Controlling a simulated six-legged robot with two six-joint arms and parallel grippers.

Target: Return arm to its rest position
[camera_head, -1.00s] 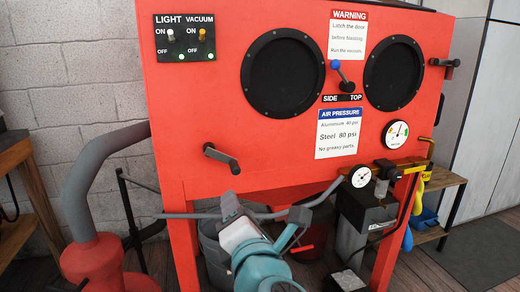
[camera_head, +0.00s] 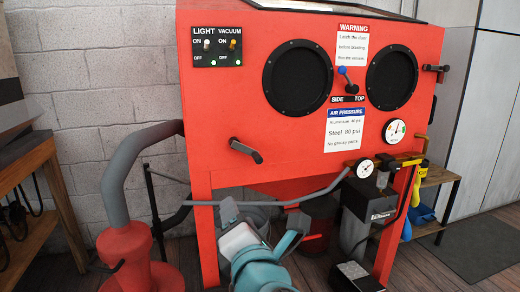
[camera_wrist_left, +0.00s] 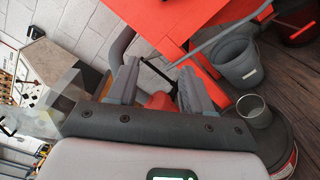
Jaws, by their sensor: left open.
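My left gripper (camera_head: 262,222) shows at the bottom middle of the head view, in front of the lower part of the red blasting cabinet (camera_head: 225,110). Its two grey fingers are apart with nothing between them. In the left wrist view the open fingers (camera_wrist_left: 158,88) point toward the cabinet's red frame and the wall, with a clear gap between them. My teal and white wrist shows below the fingers in the head view. My right gripper shows in neither view.
The red dust collector (camera_head: 135,262) with its grey hose stands left of the cabinet. A wooden bench (camera_head: 40,155) is at the far left. A grey bucket (camera_wrist_left: 238,62) stands on the floor. A black pedal box (camera_head: 355,277) is at the lower right.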

